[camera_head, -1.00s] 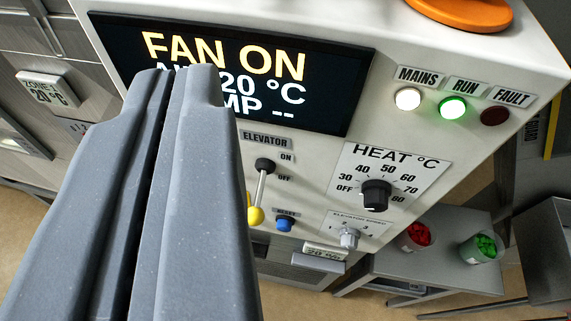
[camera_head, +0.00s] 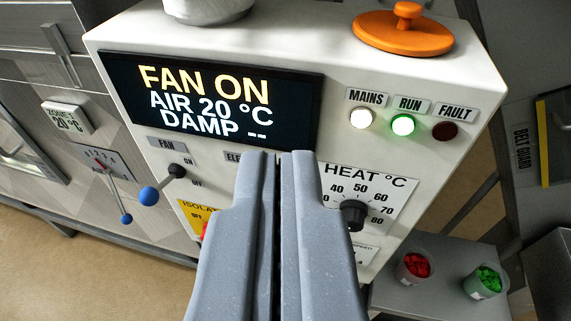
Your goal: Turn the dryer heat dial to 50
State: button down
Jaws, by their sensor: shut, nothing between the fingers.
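The heat dial is a black knob (camera_head: 353,214) on a white HEAT °C scale plate (camera_head: 395,192), right of centre on the dryer's panel. Its 40, 50, 60, 70 and 80 marks show; the lower left of the scale is hidden behind my gripper. I cannot make out where its pointer stands. My gripper (camera_head: 276,157) is shut and empty, its tips just left of the heat plate and below the display. The right finger overlaps the knob's left side in the picture; I cannot tell whether they touch.
The display (camera_head: 210,98) reads FAN ON, AIR 20 °C, DAMP --. A blue-tipped fan lever (camera_head: 163,183) is left of my gripper. Lamps (camera_head: 403,125) sit above the dial; mains and run are lit. Red (camera_head: 416,268) and green (camera_head: 486,282) pots stand lower right. The elevator lever is hidden.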

aim_at(356, 212)
jog(key=u, duration=1.85)
jog(key=k, duration=0.55)
jog(key=z, duration=1.75)
